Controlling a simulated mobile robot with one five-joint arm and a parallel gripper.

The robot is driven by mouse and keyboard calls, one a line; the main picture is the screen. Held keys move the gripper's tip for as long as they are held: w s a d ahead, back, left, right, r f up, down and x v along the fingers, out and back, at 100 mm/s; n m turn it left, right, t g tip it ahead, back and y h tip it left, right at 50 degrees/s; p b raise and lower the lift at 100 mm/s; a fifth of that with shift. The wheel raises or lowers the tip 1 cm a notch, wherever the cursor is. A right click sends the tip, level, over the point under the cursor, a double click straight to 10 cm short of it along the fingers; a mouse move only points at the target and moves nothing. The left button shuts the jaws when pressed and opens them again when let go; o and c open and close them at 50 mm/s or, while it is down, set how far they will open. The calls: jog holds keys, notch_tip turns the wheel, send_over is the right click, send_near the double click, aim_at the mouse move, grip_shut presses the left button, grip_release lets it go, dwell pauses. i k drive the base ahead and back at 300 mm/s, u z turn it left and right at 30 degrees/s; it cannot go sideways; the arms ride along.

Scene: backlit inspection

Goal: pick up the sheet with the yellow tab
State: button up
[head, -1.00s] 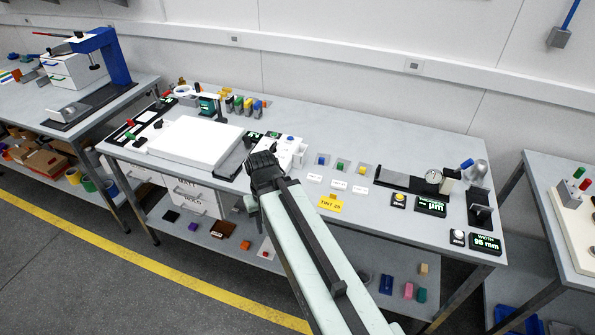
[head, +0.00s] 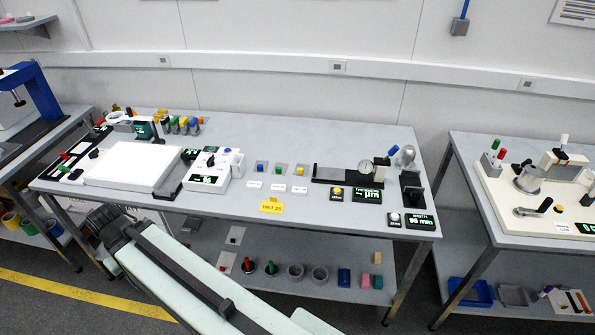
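The sheet with the yellow tab (head: 303,168) is a small grey square lying on the middle of the workbench. It is the rightmost of a row of three, beside a sheet with a green tab (head: 282,166) and one with a blue tab (head: 261,166). My gripper (head: 100,213) is dark and low at the left, in front of the bench's front edge and well away from the sheets. It is seen from behind, so its fingers and anything between them are not clear.
White labels (head: 277,187) and a yellow sign (head: 271,207) sit in front of the sheets. A white light panel (head: 133,164) and a white instrument (head: 213,171) stand to the left. A dial gauge on a dark base (head: 335,174) is to the right. A lower shelf holds several items.

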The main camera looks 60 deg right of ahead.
aim_at(300, 169)
jog(key=u, duration=0.05)
jog(key=i, duration=0.95)
jog(key=z, duration=0.05)
